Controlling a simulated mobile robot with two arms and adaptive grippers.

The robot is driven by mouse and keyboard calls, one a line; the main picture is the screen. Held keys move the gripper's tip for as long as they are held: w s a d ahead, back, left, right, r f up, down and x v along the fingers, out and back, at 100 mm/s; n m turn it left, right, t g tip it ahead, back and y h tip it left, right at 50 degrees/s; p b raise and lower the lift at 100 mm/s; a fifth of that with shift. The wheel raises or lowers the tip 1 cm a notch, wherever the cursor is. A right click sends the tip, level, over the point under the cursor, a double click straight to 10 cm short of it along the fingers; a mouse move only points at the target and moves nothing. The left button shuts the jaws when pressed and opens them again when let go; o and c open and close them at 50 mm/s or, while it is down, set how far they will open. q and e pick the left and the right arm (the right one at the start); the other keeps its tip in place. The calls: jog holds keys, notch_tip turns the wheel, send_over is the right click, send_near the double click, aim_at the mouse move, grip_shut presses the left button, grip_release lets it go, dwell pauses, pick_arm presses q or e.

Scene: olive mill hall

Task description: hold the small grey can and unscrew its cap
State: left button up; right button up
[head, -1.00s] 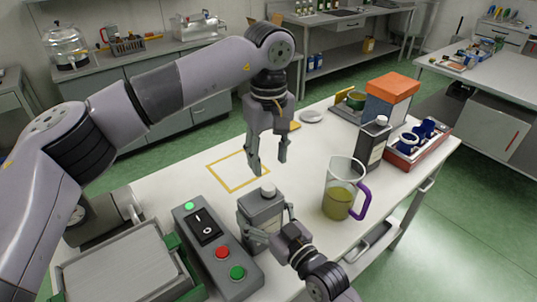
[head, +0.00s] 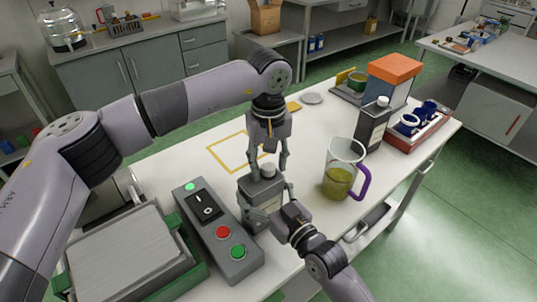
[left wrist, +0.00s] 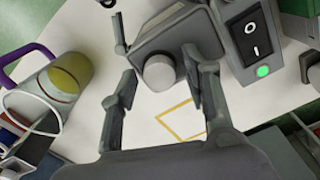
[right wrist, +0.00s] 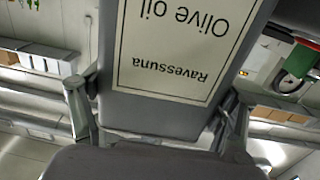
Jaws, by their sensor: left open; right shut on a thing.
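The small grey can (head: 260,206) stands upright on the white table, with a light grey cap (head: 268,171) on top. My right gripper (head: 268,207) is shut on the can's body from the near side. In the right wrist view the can (right wrist: 180,118) fills the space between the fingers, its label reading "Ravessuna Olive oil". My left gripper (head: 268,165) points down over the can, its open fingers on either side of the cap. In the left wrist view the cap (left wrist: 160,71) shows between and just beyond the open fingertips, with no contact visible.
A control box (head: 218,233) with a switch and buttons stands just left of the can. A jug (head: 340,172) with a purple handle stands to the right, before a dark can (head: 373,124) and a red tray (head: 415,142). A yellow outlined square (head: 228,150) lies bare behind.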

pick_arm(q)
jog(key=shift+c, duration=0.4)
grip_shut()
